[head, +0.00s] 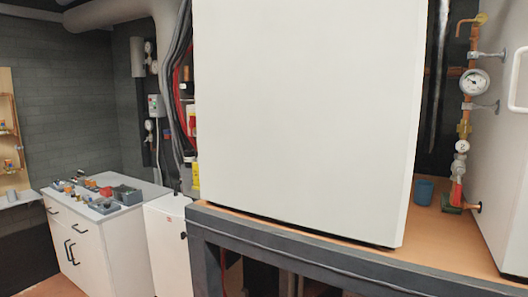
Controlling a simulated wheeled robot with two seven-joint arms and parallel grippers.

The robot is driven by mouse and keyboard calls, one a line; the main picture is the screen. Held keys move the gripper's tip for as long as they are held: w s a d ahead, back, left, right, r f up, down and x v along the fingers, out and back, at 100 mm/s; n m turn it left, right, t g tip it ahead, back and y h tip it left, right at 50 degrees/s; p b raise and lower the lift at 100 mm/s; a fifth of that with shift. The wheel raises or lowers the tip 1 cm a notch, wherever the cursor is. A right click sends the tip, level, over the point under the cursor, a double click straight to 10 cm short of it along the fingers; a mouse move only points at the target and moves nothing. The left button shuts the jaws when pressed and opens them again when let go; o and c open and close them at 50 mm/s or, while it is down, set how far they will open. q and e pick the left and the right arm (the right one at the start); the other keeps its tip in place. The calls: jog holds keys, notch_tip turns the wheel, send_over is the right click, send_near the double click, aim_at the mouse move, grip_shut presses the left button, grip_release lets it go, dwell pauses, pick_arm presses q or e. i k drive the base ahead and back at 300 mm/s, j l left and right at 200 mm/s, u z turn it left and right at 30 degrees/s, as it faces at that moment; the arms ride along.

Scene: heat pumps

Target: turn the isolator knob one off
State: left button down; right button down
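I cannot make out an isolator knob for certain. A small light-grey box (155,106) with tiny coloured marks is on the back wall, left of the large white cabinet. It is too small to tell whether it carries a knob. A large plain white cabinet (305,115) fills the middle of the head view, and its visible face shows no knob. A second white unit (505,150) with a handle is cut off at the right edge. Neither of my grippers is in view.
A copper pipe with a gauge (474,82) and a blue cup (424,191) stand between the units on the orange-topped bench (450,235). A white workbench (110,235) at left holds several small parts. Dark cables (178,60) run beside the cabinet.

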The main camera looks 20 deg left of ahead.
aim_at(192, 119)
jog(key=i+j, duration=0.1)
jog(key=j, duration=0.4)
jog(key=i+j, duration=0.15)
jog(key=j, duration=0.35)
jog(key=i+j+z, duration=0.1)
jog(key=j, duration=0.4)
jog(key=i+j, duration=0.1)
jog(key=j, duration=0.4)
